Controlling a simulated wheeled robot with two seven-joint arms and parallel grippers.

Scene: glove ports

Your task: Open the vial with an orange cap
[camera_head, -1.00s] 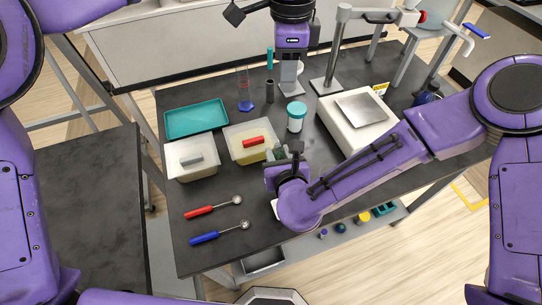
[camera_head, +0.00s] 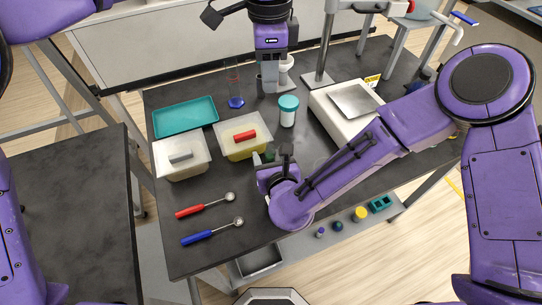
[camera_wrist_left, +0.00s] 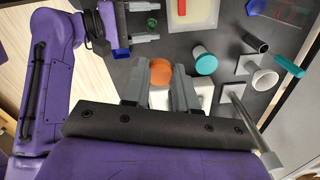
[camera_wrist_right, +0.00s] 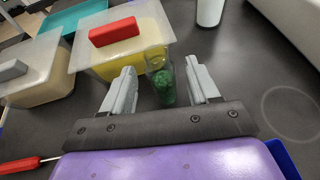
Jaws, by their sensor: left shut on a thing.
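The orange cap (camera_wrist_left: 161,71) sits between the fingers of my left gripper (camera_wrist_left: 158,84), which is shut on it. I see no vial body under the cap. In the head view my left gripper (camera_head: 270,84) is over the back of the table, and the cap is hidden there. A clear glass vial (camera_wrist_right: 160,75) with green contents stands between the fingers of my right gripper (camera_wrist_right: 163,82). Gaps show on both sides, so this gripper is open around it. No cap shows on this vial. It also shows small in the left wrist view (camera_wrist_left: 152,23).
A yellow-filled box (camera_head: 232,150) with a red handle is close left of the vial. A teal-lidded jar (camera_head: 288,112) and a white balance (camera_head: 327,105) are to the right. Red (camera_head: 190,211) and blue (camera_head: 197,238) spoons lie at the front. A teal tray (camera_head: 184,118) is at the back left.

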